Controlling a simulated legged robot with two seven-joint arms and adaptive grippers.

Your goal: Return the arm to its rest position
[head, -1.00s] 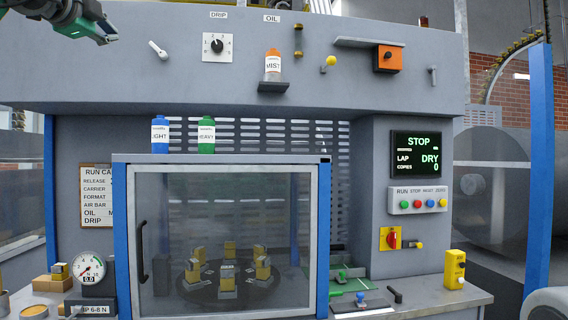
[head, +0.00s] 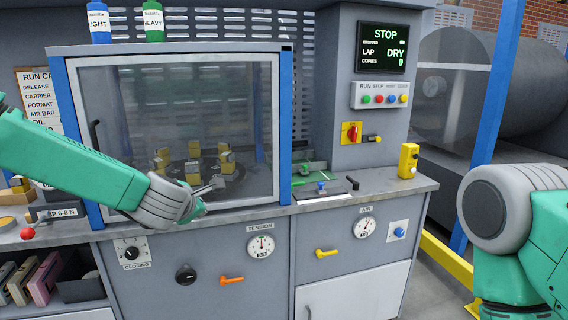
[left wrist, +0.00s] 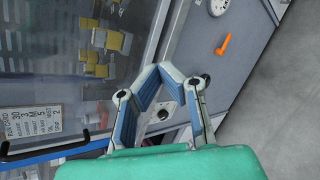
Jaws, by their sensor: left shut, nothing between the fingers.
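My left arm (head: 75,165) comes in from the left and reaches across the front of the glazed cabinet. My left gripper (head: 214,187) is small and partly hidden by the wrist in the head view, near the lower part of the glass door. In the left wrist view the left gripper (left wrist: 162,72) has its fingers angled together at the tips, shut and empty. My right arm (head: 515,225) shows at the right edge, folded up close. Its gripper is out of frame.
The cabinet door (head: 190,120) and worktop edge (head: 250,212) lie close to the left arm. Below are a black knob (head: 186,274), an orange lever (head: 232,280) and a tension gauge (head: 260,246). A yellow box (head: 408,160) stands on the worktop's right.

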